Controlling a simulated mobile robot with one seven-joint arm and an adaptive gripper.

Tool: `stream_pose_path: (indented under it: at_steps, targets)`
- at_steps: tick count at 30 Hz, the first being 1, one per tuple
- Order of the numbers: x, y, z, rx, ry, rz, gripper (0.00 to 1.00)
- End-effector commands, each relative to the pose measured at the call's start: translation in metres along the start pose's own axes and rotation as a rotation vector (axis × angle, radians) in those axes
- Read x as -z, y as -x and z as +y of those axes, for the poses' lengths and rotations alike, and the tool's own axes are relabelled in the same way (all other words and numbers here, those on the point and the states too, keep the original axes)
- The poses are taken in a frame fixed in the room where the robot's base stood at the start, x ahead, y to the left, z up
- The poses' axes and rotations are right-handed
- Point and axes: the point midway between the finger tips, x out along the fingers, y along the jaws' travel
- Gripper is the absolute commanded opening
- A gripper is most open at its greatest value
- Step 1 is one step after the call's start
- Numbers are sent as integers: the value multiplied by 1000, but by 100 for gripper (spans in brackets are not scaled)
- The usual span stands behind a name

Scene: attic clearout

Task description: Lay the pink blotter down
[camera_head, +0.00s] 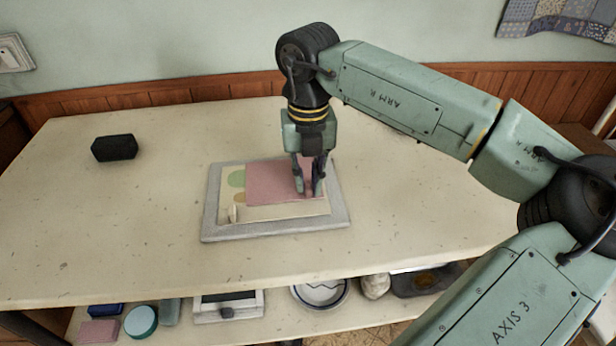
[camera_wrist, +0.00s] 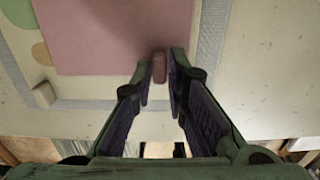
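The pink blotter (camera_head: 270,182) is a flat pink sheet with a small reddish upright grip (camera_wrist: 159,67) near its front right. It is over the cream sheet inside a grey-rimmed frame (camera_head: 225,232) on the table. Green and orange round patches show at its left. The blotter also shows in the wrist view (camera_wrist: 110,35). My gripper (camera_head: 309,192) points down at the blotter's right part, with its fingertips closed on the small grip. I cannot tell whether the blotter touches the surface under it or is slightly above.
A small cream block (camera_head: 232,213) stands at the frame's front left corner. A black box (camera_head: 115,148) is on the table's left part. The cream tabletop (camera_head: 120,230) is otherwise mostly clear. A lower shelf holds a bowl (camera_head: 321,292) and several other things.

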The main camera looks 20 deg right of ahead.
Motion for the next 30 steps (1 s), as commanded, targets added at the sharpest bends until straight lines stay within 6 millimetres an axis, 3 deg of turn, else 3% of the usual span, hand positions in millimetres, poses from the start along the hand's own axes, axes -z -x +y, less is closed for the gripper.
stream_pose_path:
  at_steps: [7,17,30]
  targets:
    - [0,0,0,0,0,0,33]
    - [0,2,0,0,0,0,34]
    - [0,65,0,2,-1,-1,34]
